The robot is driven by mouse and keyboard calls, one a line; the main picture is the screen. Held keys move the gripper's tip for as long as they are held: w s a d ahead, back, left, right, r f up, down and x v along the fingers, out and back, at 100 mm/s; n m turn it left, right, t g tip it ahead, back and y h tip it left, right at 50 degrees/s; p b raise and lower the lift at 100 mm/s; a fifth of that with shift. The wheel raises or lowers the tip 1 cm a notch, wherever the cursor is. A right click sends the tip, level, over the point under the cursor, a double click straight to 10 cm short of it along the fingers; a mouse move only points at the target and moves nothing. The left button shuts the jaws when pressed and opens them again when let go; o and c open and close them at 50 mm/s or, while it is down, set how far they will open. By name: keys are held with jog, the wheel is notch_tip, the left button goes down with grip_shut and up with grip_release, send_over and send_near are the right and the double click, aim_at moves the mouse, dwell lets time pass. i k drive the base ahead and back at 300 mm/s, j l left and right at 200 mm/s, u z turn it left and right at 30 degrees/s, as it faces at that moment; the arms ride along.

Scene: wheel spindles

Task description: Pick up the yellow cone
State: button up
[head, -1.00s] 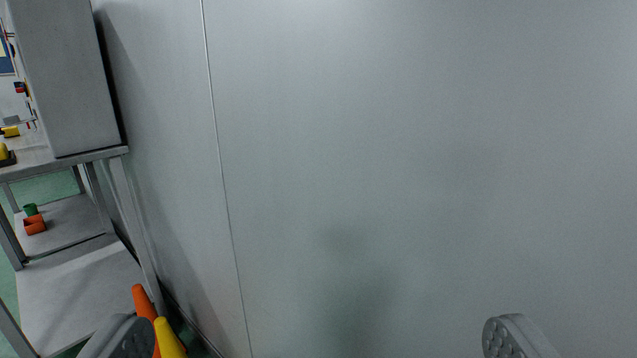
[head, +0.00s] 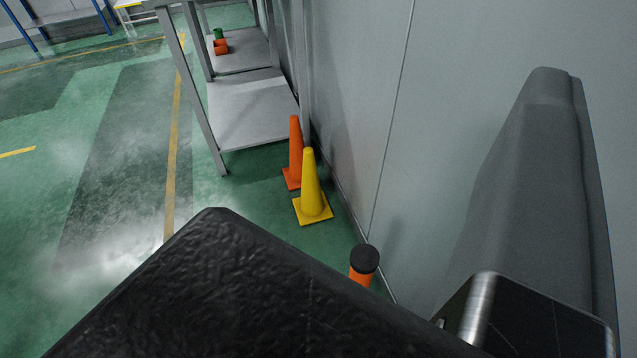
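My gripper's fingers do not show in the current view.
A grey metal table (head: 250,108) with a lower shelf stands behind the cones. An orange post with a black cap (head: 364,259) is nearer, by the wall (head: 345,110). Large black and grey forms block the near foreground. Open floor (head: 120,150) lies left.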

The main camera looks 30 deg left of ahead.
aim_at(313, 206)
jog(key=i+j, duration=0.15)
jog(key=j, duration=0.2)
jog(key=i+j, duration=0.15)
jog(key=j, duration=0.25)
jog(key=i+j, duration=0.1)
jog(key=j, duration=0.25)
jog(key=i+j, duration=0.15)
jog(key=j, duration=0.2)
jog(key=i+j+z, duration=0.1)
jog(key=j, duration=0.3)
jog(key=i+j, duration=0.2)
jog(key=j, duration=0.15)
jog(key=i+j, duration=0.1)
jog(key=j, duration=0.3)
jog(key=i+j, duration=0.15)
jog(key=j, duration=0.2)
